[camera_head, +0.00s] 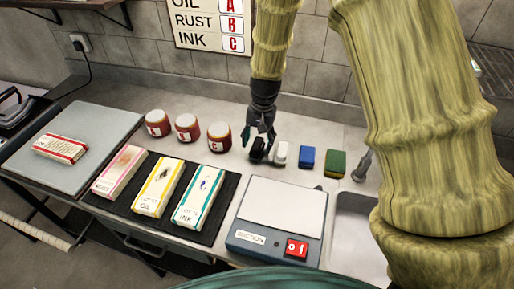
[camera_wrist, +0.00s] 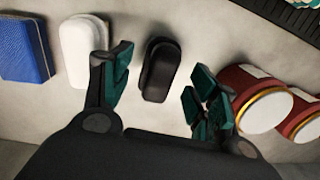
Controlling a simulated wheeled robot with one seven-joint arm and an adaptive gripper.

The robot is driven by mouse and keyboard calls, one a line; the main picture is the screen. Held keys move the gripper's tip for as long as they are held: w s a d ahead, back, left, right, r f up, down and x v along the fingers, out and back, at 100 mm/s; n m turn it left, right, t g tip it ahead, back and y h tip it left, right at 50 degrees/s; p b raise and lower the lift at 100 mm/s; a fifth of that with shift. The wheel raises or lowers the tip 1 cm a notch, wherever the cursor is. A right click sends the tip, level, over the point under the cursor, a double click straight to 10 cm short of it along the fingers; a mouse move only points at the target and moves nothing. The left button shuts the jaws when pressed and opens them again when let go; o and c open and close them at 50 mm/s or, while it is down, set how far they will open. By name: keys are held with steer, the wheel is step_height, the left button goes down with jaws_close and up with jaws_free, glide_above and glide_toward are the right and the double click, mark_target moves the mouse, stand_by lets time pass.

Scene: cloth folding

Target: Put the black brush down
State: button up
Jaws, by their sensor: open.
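The black brush (camera_head: 257,150) lies on the counter between the jars and the white brush (camera_head: 280,153). My gripper (camera_head: 262,133) points down just above it. In the wrist view, the black brush (camera_wrist: 160,70) shows between the two spread green-tipped fingers of my gripper (camera_wrist: 160,78), with clear gaps on both sides. The gripper is open and holds nothing. In the head view the fingers hide part of the brush.
The white brush (camera_wrist: 82,50) is close beside one finger, a red jar (camera_wrist: 258,97) beside the other. Blue (camera_head: 306,158) and green (camera_head: 335,163) blocks stand to the right. The suction box (camera_head: 280,208) and several folded cloths on a black mat (camera_head: 219,220) are in front.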

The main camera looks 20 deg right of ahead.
mark_target(260, 143)
steer(key=shift+d+r+b, duration=0.2)
steer(key=shift+r+b, duration=0.25)
steer(key=shift+r, duration=1.7)
steer(key=shift+d+r+b, duration=0.2)
steer(key=shift+r+b, duration=0.2)
steer(key=shift+r, duration=1.7)
steer(key=shift+r, duration=0.1)
